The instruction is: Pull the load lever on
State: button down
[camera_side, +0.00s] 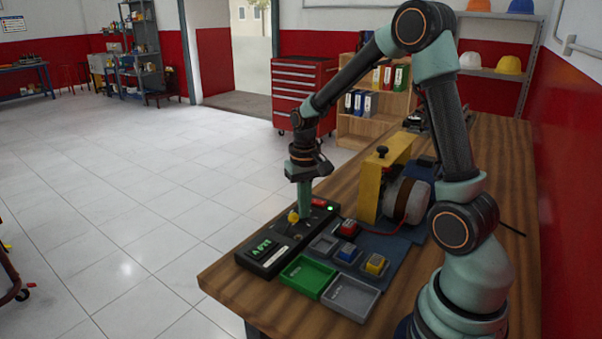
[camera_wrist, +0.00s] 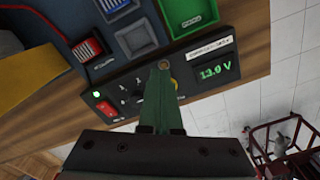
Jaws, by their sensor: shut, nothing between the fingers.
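A black control panel (camera_side: 277,240) lies along the left edge of the bench. It has a red switch (camera_wrist: 106,107), a lit green lamp (camera_wrist: 96,94), small dark knobs and a green display (camera_wrist: 216,71) reading about 13.0 V. A yellow knob (camera_side: 293,217) shows on the panel beside my gripper (camera_side: 304,213); in the wrist view it is mostly hidden behind the fingers. My gripper (camera_wrist: 164,70) is shut and empty, pointing down over the panel. A small brownish round tip shows at the fingertips. I cannot tell which part is the load lever, or whether the fingers touch anything.
A green tray (camera_side: 307,277) and a grey tray (camera_side: 350,297) stand in front. Blocks in blue (camera_side: 347,253), yellow (camera_side: 375,265) and red (camera_side: 348,228) sit beside the panel. A yellow frame with a motor (camera_side: 402,200) stands behind. The bench's front corner is clear.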

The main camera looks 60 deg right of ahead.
aim_at(293, 215)
jog(key=shift+f, duration=0.1)
jog(key=shift+f, duration=1.9)
jog(key=shift+w, duration=0.15)
jog(key=shift+w, duration=2.15)
jog(key=shift+s, duration=0.15)
jog(key=shift+s, duration=0.5)
jog(key=shift+r, duration=3.55)
